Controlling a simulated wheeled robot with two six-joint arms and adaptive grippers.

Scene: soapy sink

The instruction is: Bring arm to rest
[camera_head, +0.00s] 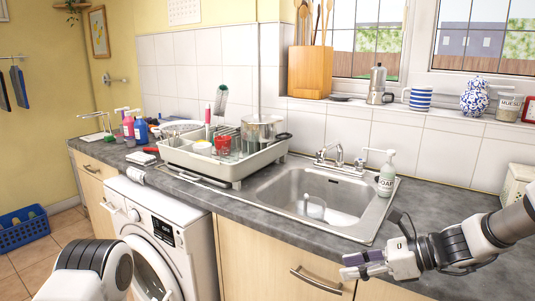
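My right arm comes in from the right edge, and its gripper (352,266) is low over the front edge of the worktop, to the right of the sink and in front of it. Its fingers point left, and I see no object held. The fingers are seen nearly side-on, so their gap is unclear. Part of my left arm (92,268) shows at the bottom left, in front of the washing machine. My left gripper is out of the picture.
A washing machine (151,229) is below the grey worktop (440,205). The worktop right of the soap is fairly clear.

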